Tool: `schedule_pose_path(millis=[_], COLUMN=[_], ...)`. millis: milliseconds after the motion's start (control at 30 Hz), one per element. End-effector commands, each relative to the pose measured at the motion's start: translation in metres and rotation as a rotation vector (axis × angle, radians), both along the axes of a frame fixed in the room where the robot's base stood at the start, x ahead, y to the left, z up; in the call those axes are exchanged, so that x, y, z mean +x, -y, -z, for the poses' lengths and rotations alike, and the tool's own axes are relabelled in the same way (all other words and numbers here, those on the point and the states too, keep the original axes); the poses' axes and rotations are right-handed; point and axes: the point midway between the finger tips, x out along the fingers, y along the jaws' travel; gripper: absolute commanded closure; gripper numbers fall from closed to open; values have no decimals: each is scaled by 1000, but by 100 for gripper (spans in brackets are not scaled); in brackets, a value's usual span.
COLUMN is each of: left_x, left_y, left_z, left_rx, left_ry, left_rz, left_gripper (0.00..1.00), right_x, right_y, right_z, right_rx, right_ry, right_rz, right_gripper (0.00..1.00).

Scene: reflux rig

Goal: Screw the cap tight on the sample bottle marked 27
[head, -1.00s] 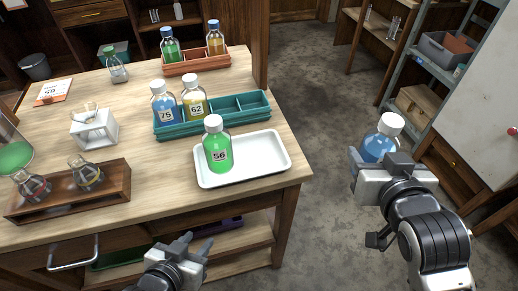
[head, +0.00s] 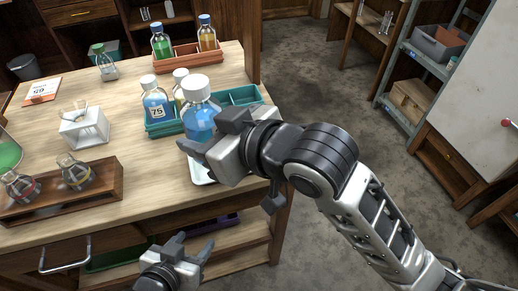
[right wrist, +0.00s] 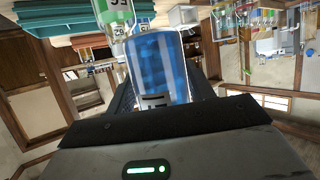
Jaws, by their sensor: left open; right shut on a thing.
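My right gripper (head: 212,134) is shut on a blue bottle with a white cap (head: 199,110), held upright above the table's front right corner. Whether the cap is tight I cannot tell. In the right wrist view the blue bottle (right wrist: 158,65) lies between the fingers. Only part of its label shows, and its number cannot be read. My left gripper (head: 193,252) is open and empty, low in front of the table's edge. No bottle clearly marked 27 shows.
Bottle 75 (head: 156,100) and a yellow bottle (head: 181,76) stand in the teal rack (head: 243,94). The white tray (head: 201,176) is mostly hidden behind my right gripper. A green bottle (right wrist: 114,14) shows in the right wrist view. A wooden flask rack (head: 107,188) stands at left.

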Motion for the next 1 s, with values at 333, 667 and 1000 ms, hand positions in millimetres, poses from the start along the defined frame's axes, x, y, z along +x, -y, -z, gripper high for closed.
schedule_pose_path(millis=[333,667,1000], left_x=[1,1,4], left_y=[0,1,2], left_z=[0,3,4], left_rx=[-1,-4,-19], left_ry=[3,2,11], left_rz=[0,0,-5], left_gripper=[45,45,45], right_x=[9,73,109], right_y=[6,49,72], right_z=[3,37,85], right_rx=[1,0,4], right_ry=[4,2,4], right_rz=[6,10,6], right_gripper=[100,100,100])
